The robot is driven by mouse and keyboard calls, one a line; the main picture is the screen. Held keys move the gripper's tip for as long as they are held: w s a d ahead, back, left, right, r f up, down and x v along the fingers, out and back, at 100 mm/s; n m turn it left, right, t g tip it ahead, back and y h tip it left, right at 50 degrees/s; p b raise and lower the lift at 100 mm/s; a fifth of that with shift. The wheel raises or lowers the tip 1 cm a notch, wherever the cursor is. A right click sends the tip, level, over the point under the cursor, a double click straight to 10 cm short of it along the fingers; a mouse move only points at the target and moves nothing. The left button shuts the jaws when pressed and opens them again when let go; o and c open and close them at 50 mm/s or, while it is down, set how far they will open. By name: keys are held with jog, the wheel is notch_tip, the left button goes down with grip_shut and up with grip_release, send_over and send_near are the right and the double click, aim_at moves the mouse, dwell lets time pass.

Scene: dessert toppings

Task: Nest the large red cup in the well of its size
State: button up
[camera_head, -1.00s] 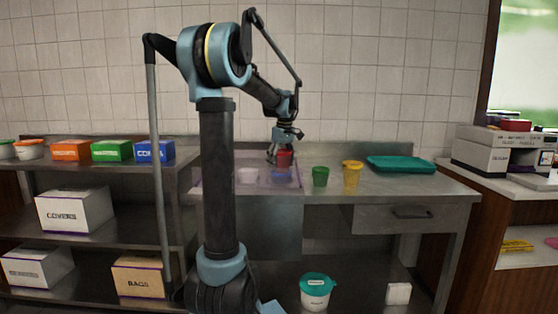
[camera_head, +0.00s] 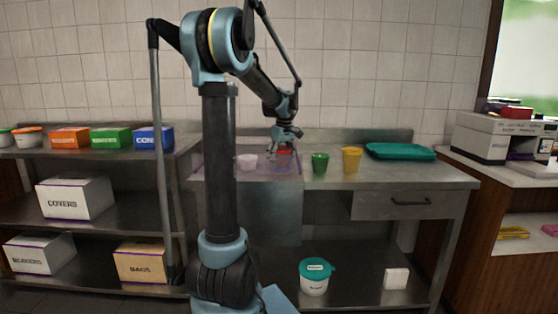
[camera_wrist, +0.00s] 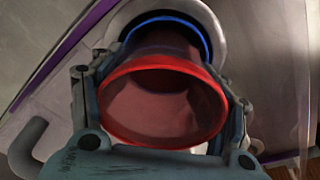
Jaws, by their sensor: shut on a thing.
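The red cup (camera_head: 284,150) is in my gripper (camera_head: 284,140), at the right part of a purple-edged clear tray (camera_head: 262,176) on the steel table. In the wrist view the red cup (camera_wrist: 165,105) shows its wide open rim toward the camera, with my fingers on both sides of it. Its far end lies over or inside a round, pale opening with a blue ring (camera_wrist: 203,38). I cannot tell how deep the cup sits or whether it touches the ring.
A pale cup (camera_head: 247,161) stands in the tray left of the red cup. A green cup (camera_head: 320,163) and a yellow cup (camera_head: 351,160) stand close to the right. A teal tray (camera_head: 400,151) lies farther right. The table front right is clear.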

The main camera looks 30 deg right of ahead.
jog(key=o, duration=1.1)
notch_tip(320, 180, up, 9)
dwell(1.5)
dwell(0.5)
